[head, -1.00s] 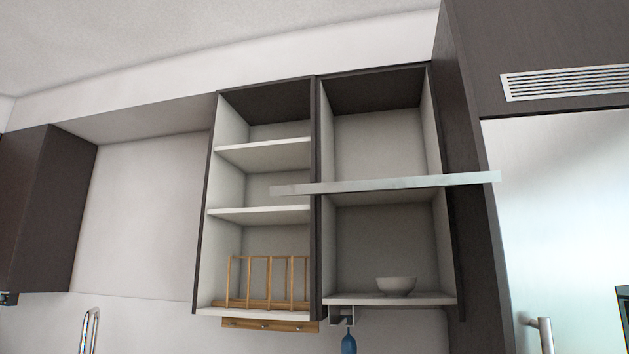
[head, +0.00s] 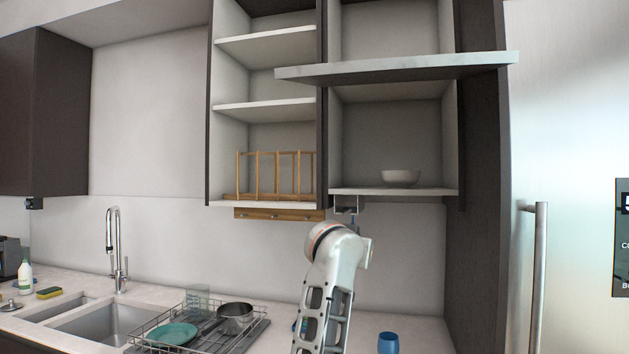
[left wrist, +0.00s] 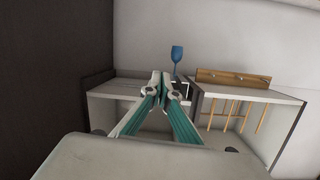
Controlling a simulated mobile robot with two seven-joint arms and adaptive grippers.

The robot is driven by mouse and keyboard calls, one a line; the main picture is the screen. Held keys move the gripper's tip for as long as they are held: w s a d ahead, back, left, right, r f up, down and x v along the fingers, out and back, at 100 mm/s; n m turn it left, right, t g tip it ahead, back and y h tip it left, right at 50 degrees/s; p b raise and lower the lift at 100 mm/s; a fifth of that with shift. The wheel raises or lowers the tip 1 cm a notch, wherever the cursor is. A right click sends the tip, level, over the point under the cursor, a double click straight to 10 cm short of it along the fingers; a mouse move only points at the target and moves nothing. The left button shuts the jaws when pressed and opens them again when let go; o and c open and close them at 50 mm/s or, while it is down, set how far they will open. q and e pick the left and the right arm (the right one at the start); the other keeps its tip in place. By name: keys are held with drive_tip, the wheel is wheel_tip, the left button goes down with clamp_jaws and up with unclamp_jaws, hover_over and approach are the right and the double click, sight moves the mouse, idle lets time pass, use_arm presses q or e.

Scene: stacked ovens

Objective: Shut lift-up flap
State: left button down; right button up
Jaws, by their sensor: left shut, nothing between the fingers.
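The lift-up flap (head: 400,68) is a pale grey panel at the top right of the head view. It sticks out roughly level across the front of the right-hand wall cabinet (head: 385,130), whose inside is open. My left arm rises from below in the head view, and its wrist is under that cabinet, well below the flap. The left gripper is mostly hidden there behind my own arm. The left wrist view shows its fingertips (left wrist: 160,82) together and empty, in front of the cabinets, which appear upside down. My right gripper is not in view.
A white bowl (head: 400,177) stands on the cabinet's bottom shelf. A wooden rack (head: 275,178) is in the open cabinet to the left. A blue glass (left wrist: 177,54) hangs under the cabinet. Below are a dish rack (head: 165,325), a sink (head: 105,322) and a blue cup (head: 388,343).

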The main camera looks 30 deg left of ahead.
use_arm(q)
drive_tip(key=shift+n+t+y, duration=0.5)
drive_tip(key=shift+n+t, duration=0.3)
drive_tip(key=shift+t, duration=0.1)
drive_tip(key=s+r, duration=0.6)
drive_tip(key=r, duration=0.6)
drive_tip(key=s+d+r+b, duration=0.1)
drive_tip(key=s+r, duration=0.6)
drive_tip(key=r, duration=0.6)
drive_tip(key=s+r, duration=0.7)
drive_tip(key=r, duration=0.5)
drive_tip(key=shift+s+d+r, duration=0.15)
drive_tip(key=shift+d+r, duration=0.05)
drive_tip(key=shift+d, duration=0.15)
drive_tip(key=s+r, duration=0.8)
drive_tip(key=s, duration=0.3)
drive_tip(key=p, duration=0.2)
hover_over(325, 69)
drive_tip(key=s, duration=0.4)
drive_tip(key=shift+t, duration=0.3)
drive_tip(key=f, duration=0.3)
drive_tip(key=w+f, duration=0.1)
drive_tip(key=shift+w+a+f, duration=0.1)
drive_tip(key=shift+a+f, duration=0.1)
drive_tip(key=shift+a, duration=0.15)
drive_tip(key=shift+f, duration=0.15)
